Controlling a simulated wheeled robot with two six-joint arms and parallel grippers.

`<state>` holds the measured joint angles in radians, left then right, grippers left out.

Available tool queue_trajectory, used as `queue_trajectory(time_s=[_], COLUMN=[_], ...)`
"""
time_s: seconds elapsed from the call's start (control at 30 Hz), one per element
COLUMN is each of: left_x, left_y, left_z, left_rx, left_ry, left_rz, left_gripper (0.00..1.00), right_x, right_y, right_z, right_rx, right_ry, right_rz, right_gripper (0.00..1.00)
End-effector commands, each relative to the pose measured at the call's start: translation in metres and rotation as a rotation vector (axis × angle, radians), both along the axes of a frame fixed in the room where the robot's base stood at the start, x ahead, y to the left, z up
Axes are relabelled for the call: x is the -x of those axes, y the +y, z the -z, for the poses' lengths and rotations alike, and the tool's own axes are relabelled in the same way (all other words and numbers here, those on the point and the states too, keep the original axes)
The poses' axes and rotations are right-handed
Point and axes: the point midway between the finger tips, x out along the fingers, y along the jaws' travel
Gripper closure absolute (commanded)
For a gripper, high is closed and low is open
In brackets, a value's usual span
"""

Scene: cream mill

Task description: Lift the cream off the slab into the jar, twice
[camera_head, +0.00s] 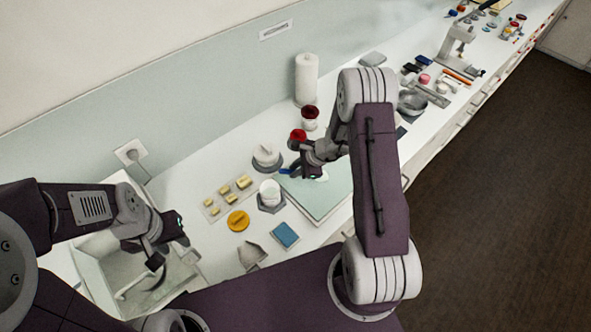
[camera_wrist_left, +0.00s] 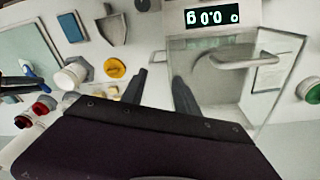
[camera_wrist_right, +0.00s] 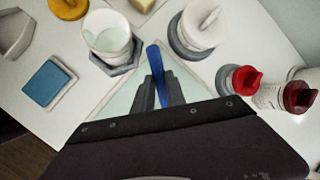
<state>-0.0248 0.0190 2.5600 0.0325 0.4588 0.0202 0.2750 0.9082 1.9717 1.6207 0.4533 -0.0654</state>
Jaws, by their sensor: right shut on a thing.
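The pale green slab (camera_head: 330,200) lies on the bench, partly hidden under my right arm. A small white patch of cream (camera_head: 323,178) shows on it beside the right gripper. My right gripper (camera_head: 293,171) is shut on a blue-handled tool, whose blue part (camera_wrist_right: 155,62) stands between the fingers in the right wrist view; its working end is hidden. The open white jar (camera_head: 269,192) stands on a grey hexagonal base left of the slab; its mouth shows in the right wrist view (camera_wrist_right: 107,35). My left gripper (camera_wrist_left: 160,88) is open and empty, over the balance area.
A glass-sided balance (camera_head: 105,275) with a lit display (camera_wrist_left: 213,16) stands below my left gripper. A yellow lid (camera_head: 238,221), blue pad (camera_head: 286,235), grey scoop (camera_head: 251,255) and white lidded pot (camera_head: 266,155) surround the jar. Red-topped bottles (camera_head: 310,118) stand behind the slab.

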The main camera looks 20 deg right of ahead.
Motion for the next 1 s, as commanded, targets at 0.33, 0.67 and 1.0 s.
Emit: queue_trajectory(time_s=[0.33,0.67,1.0], left_x=[0.0000,0.0000,0.0000], left_y=[0.0000,0.0000,0.0000], left_z=[0.0065,0.0097,0.0107], left_rx=[0.000,0.000,0.000], left_ry=[0.000,0.000,0.000], left_rz=[0.000,0.000,0.000], left_gripper=[0.64,0.64,0.64], right_x=[-0.0001,0.0000,0.0001], right_y=[0.0000,0.0000,0.0000], right_z=[0.0051,0.0073,0.0078], right_rx=[0.000,0.000,0.000], right_ry=[0.000,0.000,0.000], right_rz=[0.000,-0.001,-0.001], right_gripper=[1.00,1.00,1.00])
